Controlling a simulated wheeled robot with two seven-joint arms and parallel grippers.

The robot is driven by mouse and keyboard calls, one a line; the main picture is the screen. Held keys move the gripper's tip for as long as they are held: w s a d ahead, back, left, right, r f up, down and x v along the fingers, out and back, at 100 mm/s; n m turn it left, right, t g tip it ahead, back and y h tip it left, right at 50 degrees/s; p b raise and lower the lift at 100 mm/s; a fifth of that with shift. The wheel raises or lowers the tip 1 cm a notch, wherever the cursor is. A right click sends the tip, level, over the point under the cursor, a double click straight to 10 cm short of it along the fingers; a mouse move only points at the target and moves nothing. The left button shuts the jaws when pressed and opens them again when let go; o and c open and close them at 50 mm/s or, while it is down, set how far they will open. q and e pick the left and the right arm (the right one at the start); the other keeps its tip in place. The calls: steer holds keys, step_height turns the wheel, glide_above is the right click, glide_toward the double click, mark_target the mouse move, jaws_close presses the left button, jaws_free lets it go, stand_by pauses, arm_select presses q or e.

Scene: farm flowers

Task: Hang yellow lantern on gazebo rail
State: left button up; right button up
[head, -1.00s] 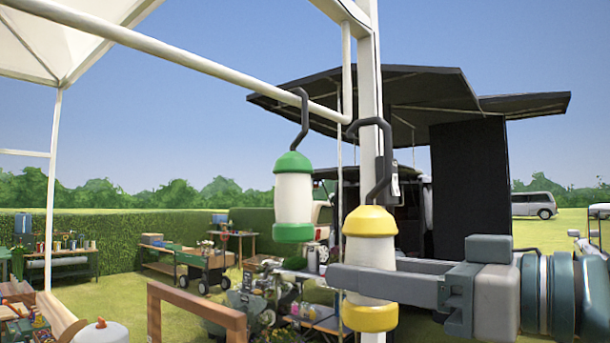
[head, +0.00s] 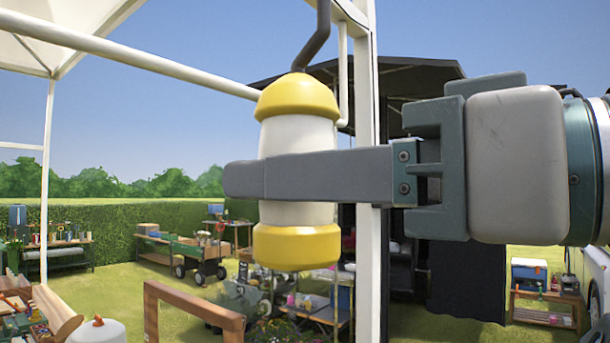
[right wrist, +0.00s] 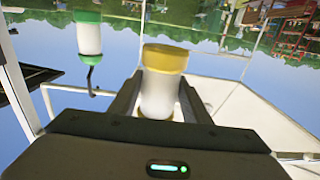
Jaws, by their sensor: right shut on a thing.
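The yellow lantern (head: 296,105), with yellow caps and a white body, hangs upright in my right gripper (head: 232,180). Its dark hook (head: 316,40) rises out of the top of the head view. The lantern appears nearer to me than the white gazebo rail (head: 150,56) and covers its right part. In the right wrist view, which is upside down, my right gripper's fingers (right wrist: 160,98) clasp the yellow lantern (right wrist: 165,59). The green lantern (right wrist: 90,40) hangs by its hook from a white bar there; in the head view it is hidden. My left gripper is not in view.
A wooden frame (head: 195,308) is below. Open sky lies left of the lantern, above and below the rail.

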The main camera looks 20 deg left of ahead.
steer(key=shift+w+a, duration=0.1)
steer(key=shift+a, duration=0.05)
steer(key=f+x, duration=0.3)
steer(key=x, duration=1.2)
steer(key=shift+a, duration=0.35)
stand_by(1.3)
steer(key=shift+d+f+b, duration=0.1)
steer(key=shift+f+b, duration=0.3)
steer(key=shift+b, duration=0.1)
stand_by(1.4)
steer(key=o, duration=1.3)
steer(key=shift+o, duration=0.2)
steer(key=shift+d, duration=0.15)
